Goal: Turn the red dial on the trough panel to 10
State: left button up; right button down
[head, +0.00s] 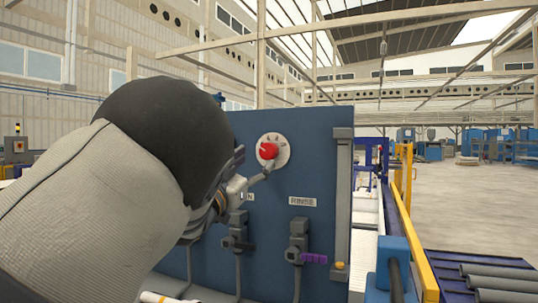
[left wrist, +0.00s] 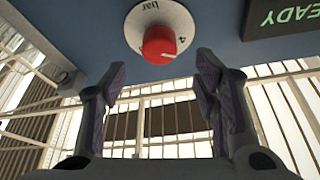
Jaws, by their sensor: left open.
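The red dial (head: 268,151) sits on a white round scale plate (head: 282,142) high on the blue trough panel (head: 311,137). In the left wrist view the red knob (left wrist: 160,45) lies ahead, between and just beyond the fingertips. Its scale shows "bar" and a 4; the value it points at is too small to read. My left gripper (head: 256,162) is open and empty at the panel, just below and left of the dial, apart from the knob as far as I can tell. My left arm hides the panel's left part. My right gripper is not in view.
Below the dial are two grey valves, the right one (head: 298,240) with a purple handle under a "RINSE" label (head: 302,202). A dark display (left wrist: 284,17) with green "READY" text is beside the dial. A yellow rail (head: 404,200) and rollers (head: 498,279) stand to the right.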

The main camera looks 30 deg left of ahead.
aim_at(266, 153)
pick_arm(q)
jog(key=x, duration=0.5)
jog(key=shift+w+f, duration=0.25)
jog(key=shift+w, duration=0.2)
jog(key=shift+w+r, duration=0.3)
jog(key=shift+w, duration=0.1)
jog(key=c, duration=1.2)
jog(key=shift+o, duration=0.2)
